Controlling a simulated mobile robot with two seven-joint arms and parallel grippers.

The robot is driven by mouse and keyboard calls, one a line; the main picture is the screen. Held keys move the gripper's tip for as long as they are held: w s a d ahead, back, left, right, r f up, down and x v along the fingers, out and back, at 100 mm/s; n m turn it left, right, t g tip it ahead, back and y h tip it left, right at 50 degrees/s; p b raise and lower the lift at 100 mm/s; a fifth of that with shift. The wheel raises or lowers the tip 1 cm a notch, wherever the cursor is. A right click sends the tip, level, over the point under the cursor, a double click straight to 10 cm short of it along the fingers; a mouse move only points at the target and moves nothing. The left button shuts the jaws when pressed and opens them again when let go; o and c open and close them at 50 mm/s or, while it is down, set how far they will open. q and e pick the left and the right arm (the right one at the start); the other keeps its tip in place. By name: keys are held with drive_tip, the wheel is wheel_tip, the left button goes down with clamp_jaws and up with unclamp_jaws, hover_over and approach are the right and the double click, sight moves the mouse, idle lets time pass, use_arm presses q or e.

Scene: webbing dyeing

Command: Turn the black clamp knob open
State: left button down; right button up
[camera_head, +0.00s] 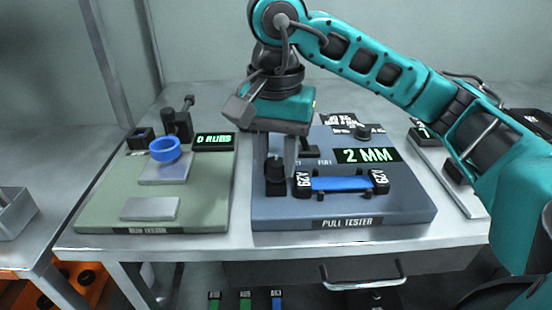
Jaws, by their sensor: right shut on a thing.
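The black clamp knob (275,172) stands at the left front of the blue-grey pull tester (345,211). My right gripper (277,160) points straight down over it from above. Its two grey fingers come down on both sides of the knob and are shut on it. A blue webbing strip (341,184) lies just right of the knob, between two black end blocks with white markings. The tester's green display reads 2 MM (366,156). My left gripper is not in view.
A green rub tester (204,207) with a blue ring (165,149) and a display reading 0 RUBS stands to the left. Another small black knob (362,132) is at the tester's back. A drawer handle (363,283) sits below the table's front edge.

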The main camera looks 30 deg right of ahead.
sight(276, 162)
drive_tip(key=shift+n, duration=1)
drive_tip(key=o, duration=1)
drive_tip(key=shift+o, duration=0.2)
drive_tip(key=shift+r, duration=0.1)
wheel_tip(276, 162, up, 13)
drive_tip(key=p, duration=0.5)
